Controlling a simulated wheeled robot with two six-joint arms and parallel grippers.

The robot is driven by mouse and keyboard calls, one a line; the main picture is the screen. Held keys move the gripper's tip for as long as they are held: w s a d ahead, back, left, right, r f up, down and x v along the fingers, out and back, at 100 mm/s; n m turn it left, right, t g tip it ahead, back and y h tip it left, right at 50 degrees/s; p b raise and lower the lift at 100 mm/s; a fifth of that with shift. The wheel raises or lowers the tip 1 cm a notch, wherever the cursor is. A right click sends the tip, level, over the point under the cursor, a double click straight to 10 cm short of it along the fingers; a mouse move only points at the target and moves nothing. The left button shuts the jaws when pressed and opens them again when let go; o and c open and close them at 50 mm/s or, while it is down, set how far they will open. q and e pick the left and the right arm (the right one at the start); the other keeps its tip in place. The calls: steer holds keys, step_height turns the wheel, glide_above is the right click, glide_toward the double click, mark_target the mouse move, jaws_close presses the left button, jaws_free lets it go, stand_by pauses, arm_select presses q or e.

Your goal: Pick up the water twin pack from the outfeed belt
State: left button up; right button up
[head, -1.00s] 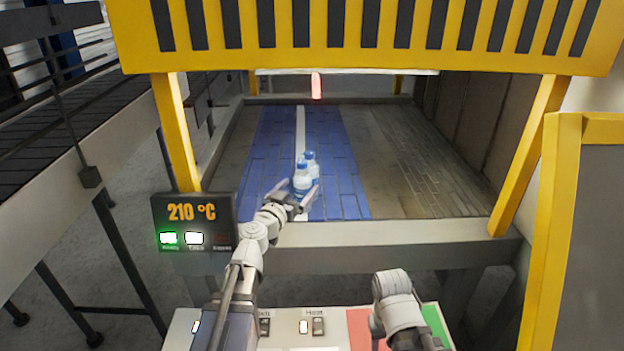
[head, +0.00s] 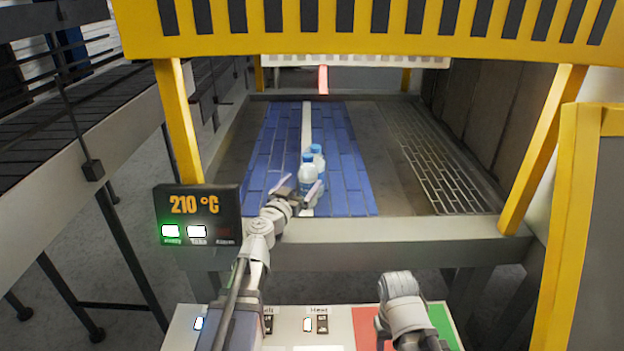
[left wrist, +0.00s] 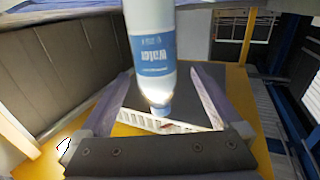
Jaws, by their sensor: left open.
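The water twin pack (head: 309,180) is two clear bottles with blue caps and blue labels, standing one behind the other on the blue outfeed belt (head: 345,165). In the left wrist view the front bottle (left wrist: 152,50) shows its "Water" label and appears upside down. My left gripper (head: 303,192) is open at the near bottle, its fingers on either side of it. In the left wrist view the fingers (left wrist: 155,95) flank the bottle. Whether they touch it I cannot tell. My right arm is low at the front; its fingers do not show.
A yellow striped guard (head: 370,25) spans above the belt, with yellow posts (head: 178,120) on both sides. A grey front beam (head: 380,240) crosses below the belt. A control panel (head: 285,330) stands in front. The belt around the bottles is clear.

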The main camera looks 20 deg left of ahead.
arm_select(q)
steer(key=shift+w+d+r+p, duration=0.1)
steer(key=shift+w+d, duration=0.1)
steer(key=shift+w, duration=0.95)
steer(key=shift+w+d+r+p, duration=0.1)
steer(key=shift+w+d, duration=0.15)
steer(key=shift+w, duration=0.85)
steer(key=shift+w+d+r+p, duration=0.1)
steer(key=shift+w+d, duration=0.1)
steer(key=shift+w, duration=0.95)
steer(key=shift+s, duration=0.1)
steer(key=shift+c, duration=0.6)
jaws_close()
